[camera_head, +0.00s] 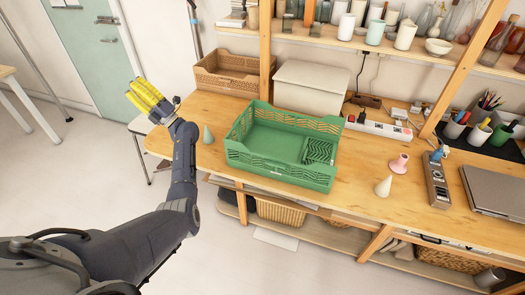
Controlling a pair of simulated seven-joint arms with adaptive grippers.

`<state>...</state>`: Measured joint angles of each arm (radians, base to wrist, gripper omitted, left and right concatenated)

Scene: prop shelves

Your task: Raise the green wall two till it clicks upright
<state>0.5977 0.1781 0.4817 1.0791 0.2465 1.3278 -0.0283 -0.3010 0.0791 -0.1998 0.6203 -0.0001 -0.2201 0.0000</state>
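A green crate (283,172) stands on the wooden bench. Its long front and back walls and its left end wall look upright. At the right end, a slatted green panel (319,151) appears folded down inside over the floor; I take this to be wall two, though no label can be read. My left gripper (146,95), with yellow fingers, is raised left of the bench, well apart from the crate. Nothing shows held in it, but the gap between its fingers is unclear. My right gripper is not in view.
A green cone (208,135) stands left of the crate. A cream cone (383,187) and a pink piece (399,163) stand right of it. A lidded box (310,88), brown basket (225,74) and power strip (378,127) are behind. A laptop (497,191) lies far right.

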